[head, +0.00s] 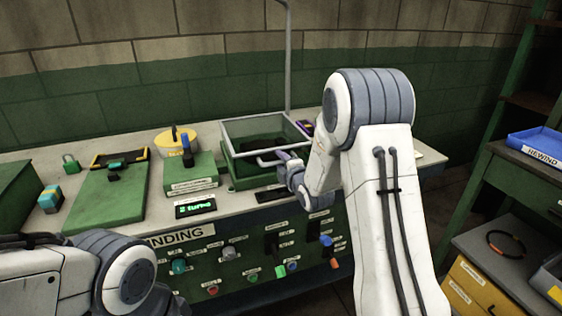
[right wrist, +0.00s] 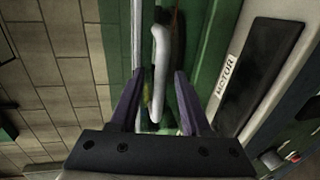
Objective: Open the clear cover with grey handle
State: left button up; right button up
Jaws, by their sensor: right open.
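The clear cover (head: 250,131) is a see-through box with a grey frame on the bench, over a green base (head: 241,182). It looks closed. Its grey handle (head: 277,159) is a bar along the front lower edge. In the right wrist view the handle (right wrist: 160,75) stands upright in the picture, with its near end between my right gripper's fingers. My right gripper (head: 290,157) is at the handle's right end in the head view. Its two purple fingers (right wrist: 155,100) are open on either side of the handle. My left arm shows at the lower left; its gripper is out of view.
A dark plate labelled MOTOR (right wrist: 262,68) lies beside the green base. A small green-lit display (head: 195,207) stands left of the cover. The front panel (head: 240,250) has several knobs and switches. A thin grey post (head: 287,60) rises behind the cover.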

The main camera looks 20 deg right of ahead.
grip_shut()
dwell(1.5)
